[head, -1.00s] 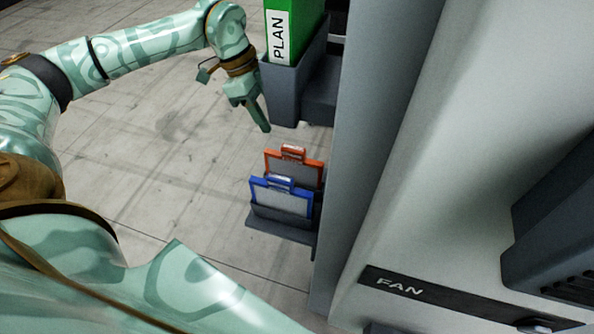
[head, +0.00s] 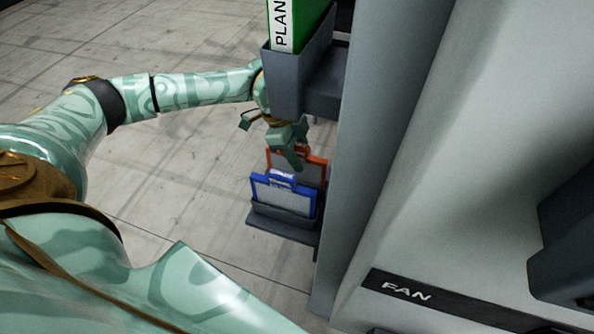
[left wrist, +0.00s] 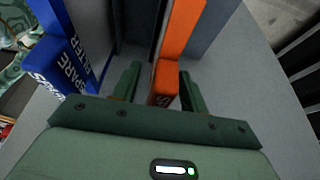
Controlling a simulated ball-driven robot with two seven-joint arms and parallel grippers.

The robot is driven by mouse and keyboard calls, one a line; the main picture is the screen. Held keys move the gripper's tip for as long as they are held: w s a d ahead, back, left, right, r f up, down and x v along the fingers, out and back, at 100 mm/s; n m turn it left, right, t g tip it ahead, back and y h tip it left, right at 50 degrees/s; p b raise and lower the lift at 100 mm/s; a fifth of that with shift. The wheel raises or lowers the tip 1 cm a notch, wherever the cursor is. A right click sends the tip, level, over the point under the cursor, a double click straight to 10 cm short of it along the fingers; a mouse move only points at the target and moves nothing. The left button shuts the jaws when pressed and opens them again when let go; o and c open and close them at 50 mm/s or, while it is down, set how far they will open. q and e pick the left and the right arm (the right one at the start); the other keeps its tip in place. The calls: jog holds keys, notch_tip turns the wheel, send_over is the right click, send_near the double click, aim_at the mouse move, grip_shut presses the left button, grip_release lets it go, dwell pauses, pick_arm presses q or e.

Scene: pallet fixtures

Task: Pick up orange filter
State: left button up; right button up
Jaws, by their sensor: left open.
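The orange filter (head: 314,171) stands upright in a grey holder (head: 284,234) on the side of the cabinet, behind the blue filter (head: 283,196). My left gripper (head: 290,158) is over the orange filter's top and hides part of it. In the left wrist view the open fingers (left wrist: 158,82) stand on either side of the orange filter's handle (left wrist: 166,82), which lies nearer the right finger. The blue filter also shows at the left of the left wrist view (left wrist: 66,55), with white lettering. My right gripper is not in view.
A grey bin (head: 300,75) with a green binder (head: 312,22) marked PLAN hangs just above my left gripper. The grey cabinet wall (head: 375,170) with a FAN label (head: 405,290) is to the right. Open floor (head: 190,180) lies left of the holder.

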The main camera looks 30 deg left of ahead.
pick_arm(q)
jog(key=shift+r, duration=0.1)
grip_shut()
